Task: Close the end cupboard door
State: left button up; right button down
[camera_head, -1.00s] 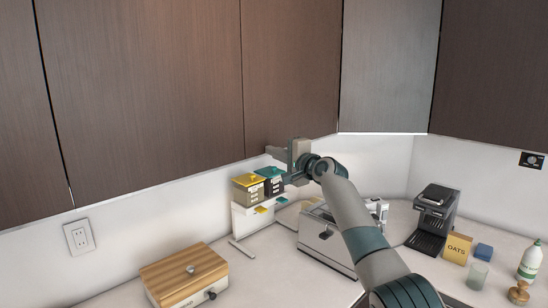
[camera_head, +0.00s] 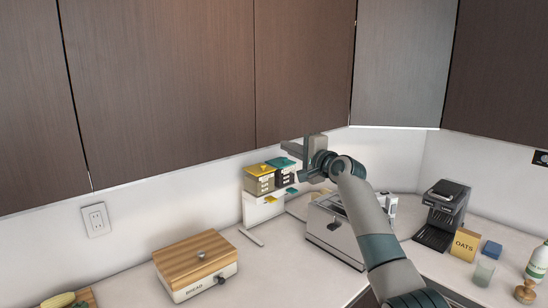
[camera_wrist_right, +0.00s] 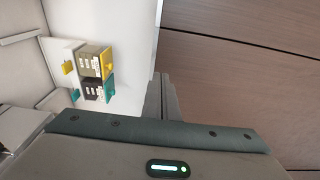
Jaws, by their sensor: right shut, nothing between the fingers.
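The brown upper cupboard door (camera_head: 303,70) at the right end of the row looks flush with its neighbour in the head view. I cannot tell for sure whether it is fully shut. To its right a paler grey panel (camera_head: 402,65) stands at the corner. My right gripper (camera_head: 300,147) is shut and empty at the lower edge of the brown door; whether it touches is unclear. In the right wrist view, the shut fingers (camera_wrist_right: 162,97) lie beside a broad brown wood face (camera_wrist_right: 240,70). My left gripper is not in view.
Below the gripper, yellow- and teal-lidded boxes (camera_head: 260,178) stand on a white shelf. A toaster-like appliance (camera_head: 335,235), a coffee machine (camera_head: 443,215) and a bread box (camera_head: 195,265) stand on the counter. The counter between bread box and appliance is mostly clear.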

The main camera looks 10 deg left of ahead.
jog(key=s+a+b, duration=0.3)
jog(key=s, duration=0.4)
jog(key=shift+s, duration=0.4)
jog(key=shift+a, duration=0.15)
